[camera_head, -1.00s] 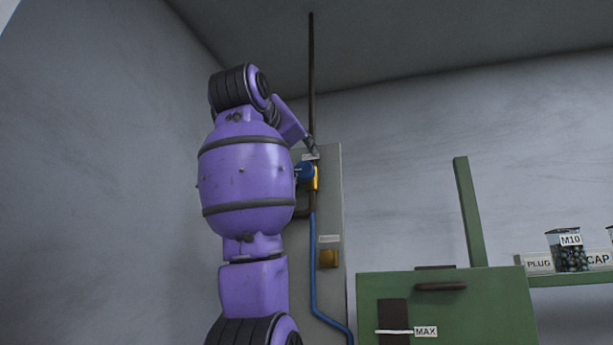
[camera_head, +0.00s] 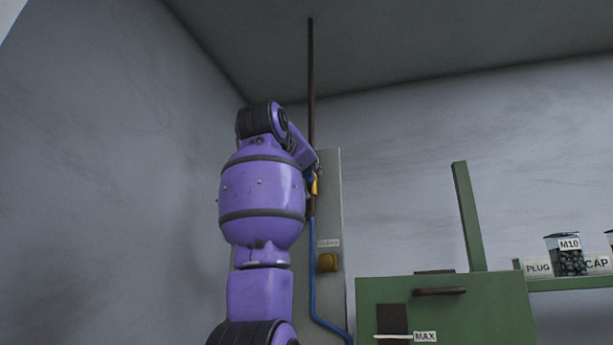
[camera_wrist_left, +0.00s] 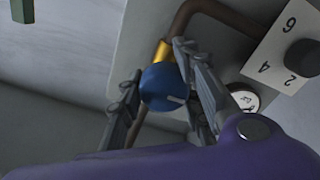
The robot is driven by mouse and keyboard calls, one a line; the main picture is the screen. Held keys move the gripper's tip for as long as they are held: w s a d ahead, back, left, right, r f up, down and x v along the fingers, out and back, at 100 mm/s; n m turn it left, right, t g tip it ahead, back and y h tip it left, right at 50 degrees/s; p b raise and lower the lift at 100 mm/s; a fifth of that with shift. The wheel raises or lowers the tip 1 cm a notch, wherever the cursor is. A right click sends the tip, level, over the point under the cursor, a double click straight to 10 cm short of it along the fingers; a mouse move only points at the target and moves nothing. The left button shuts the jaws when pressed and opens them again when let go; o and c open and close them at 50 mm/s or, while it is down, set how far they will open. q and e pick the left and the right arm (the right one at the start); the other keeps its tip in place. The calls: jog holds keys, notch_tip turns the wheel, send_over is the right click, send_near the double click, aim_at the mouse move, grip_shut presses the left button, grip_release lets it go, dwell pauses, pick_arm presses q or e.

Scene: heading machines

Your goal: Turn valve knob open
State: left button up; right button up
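The round blue valve knob (camera_wrist_left: 163,86) with a white pointer line shows in the left wrist view, in front of a yellow fitting (camera_wrist_left: 163,50). My left gripper (camera_wrist_left: 158,60) is open, with one finger on each side of the knob; whether either finger touches it I cannot tell. In the head view my purple left arm stands before the grey panel (camera_head: 331,220) and covers most of the knob. A bit of the yellow fitting (camera_head: 314,186) shows beside the wrist. My right gripper is not in view.
A round gauge (camera_wrist_left: 245,100) and a numbered plate with a dark knob (camera_wrist_left: 302,57) are close to the right finger. A brown pipe (camera_head: 311,80) runs up from the panel. Below are a yellow-brown knob (camera_head: 328,262), a blue hose (camera_head: 314,290) and a green cabinet (camera_head: 460,315).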

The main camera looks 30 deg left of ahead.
pick_arm(q)
jog(key=shift+r, duration=0.1)
jog(key=c, duration=0.5)
jog(key=shift+s+m, duration=0.1)
jog(key=shift+m, duration=0.4)
jog(key=m, duration=0.2)
jog(key=shift+m, duration=0.3)
jog(key=m, duration=0.4)
jog(key=shift+m, duration=0.3)
jog(key=m, duration=0.6)
jog(key=shift+f, duration=0.25)
jog(key=m, duration=0.3)
jog(key=shift+f, duration=0.15)
jog(key=shift+m, duration=0.4)
jog(key=shift+w+f, duration=0.2)
jog(key=shift+w, duration=0.05)
